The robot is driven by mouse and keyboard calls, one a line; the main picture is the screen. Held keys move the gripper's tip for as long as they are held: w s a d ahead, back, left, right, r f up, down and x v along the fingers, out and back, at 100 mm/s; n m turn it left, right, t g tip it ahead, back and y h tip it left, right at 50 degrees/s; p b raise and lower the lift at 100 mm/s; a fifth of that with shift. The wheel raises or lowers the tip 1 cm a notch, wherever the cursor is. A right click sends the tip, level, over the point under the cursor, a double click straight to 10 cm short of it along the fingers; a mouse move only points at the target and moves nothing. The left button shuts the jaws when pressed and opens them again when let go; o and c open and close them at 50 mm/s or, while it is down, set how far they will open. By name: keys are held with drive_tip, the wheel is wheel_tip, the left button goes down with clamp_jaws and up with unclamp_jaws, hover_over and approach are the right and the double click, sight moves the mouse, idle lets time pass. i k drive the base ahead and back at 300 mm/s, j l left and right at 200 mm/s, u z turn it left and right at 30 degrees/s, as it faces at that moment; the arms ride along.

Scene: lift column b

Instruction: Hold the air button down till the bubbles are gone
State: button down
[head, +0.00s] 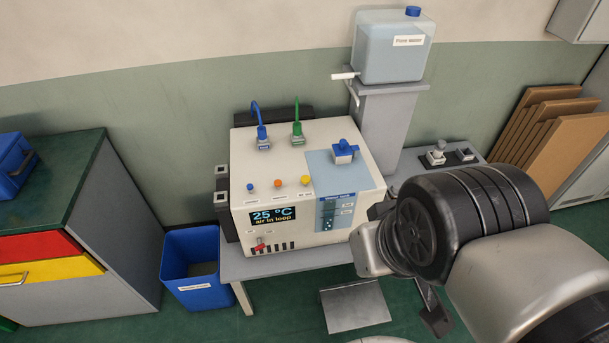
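A white machine (290,215) stands on a grey table. Its display (273,215) reads "25 °C" and "air in loop". Above the display are a blue button (250,186), an orange button (278,182) and a yellow button (305,180). Their labels are too small to read, so I cannot tell which is the air button. My arm covers the area right of the machine.
Blue (262,138) and green (297,133) hose connectors and a blue cap (344,151) are on top of the machine. A water tank (393,50) stands behind on a grey stand. A blue bin (195,270) is left of the table. Brown boards (570,150) lean right.

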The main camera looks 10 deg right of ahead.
sight(306, 179)
drive_tip(key=i+j+z, duration=0.2)
drive_tip(key=z, duration=0.2)
drive_tip(key=i+j+z, duration=0.15)
drive_tip(key=j+z, duration=0.6)
drive_tip(key=i+j, duration=0.05)
drive_tip(key=j, duration=0.05)
